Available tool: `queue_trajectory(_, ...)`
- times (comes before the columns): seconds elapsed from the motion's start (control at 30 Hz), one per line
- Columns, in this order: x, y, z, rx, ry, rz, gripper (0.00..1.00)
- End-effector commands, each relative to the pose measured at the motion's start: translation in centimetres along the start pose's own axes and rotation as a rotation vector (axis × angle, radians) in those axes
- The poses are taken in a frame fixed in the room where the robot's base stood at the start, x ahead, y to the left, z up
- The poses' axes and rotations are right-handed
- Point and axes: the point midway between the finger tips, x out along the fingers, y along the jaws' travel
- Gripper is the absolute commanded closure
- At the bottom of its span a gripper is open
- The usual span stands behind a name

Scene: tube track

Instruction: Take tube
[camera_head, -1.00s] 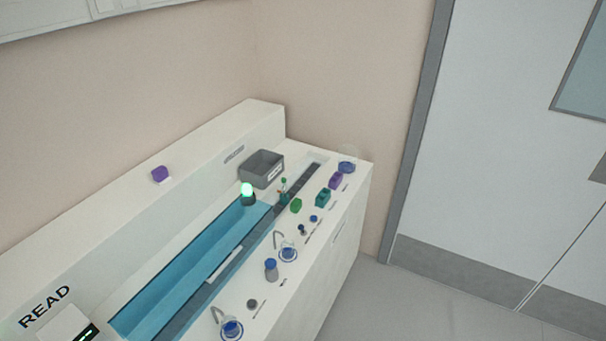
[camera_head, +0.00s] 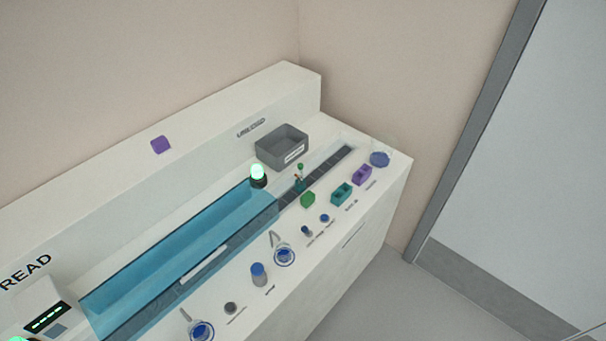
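A small tube (camera_head: 299,181) with a green top stands upright on the dark track (camera_head: 325,169), right of the blue-covered channel. It is small and its details are hard to tell. My gripper is not in view.
A grey bin (camera_head: 282,146) stands behind the track. A glowing green lamp (camera_head: 258,175) sits by the end of the blue cover (camera_head: 180,255). Green (camera_head: 308,200), teal (camera_head: 341,194) and purple (camera_head: 362,175) blocks line the front edge, with a blue-capped bottle (camera_head: 259,274) nearer. A reader (camera_head: 46,311) stands at left.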

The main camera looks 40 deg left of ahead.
Motion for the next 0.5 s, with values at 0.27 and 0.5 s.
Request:
queue_trajectory(0.27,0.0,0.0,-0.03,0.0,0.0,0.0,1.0)
queue_trajectory(0.5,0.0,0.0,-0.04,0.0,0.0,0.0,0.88)
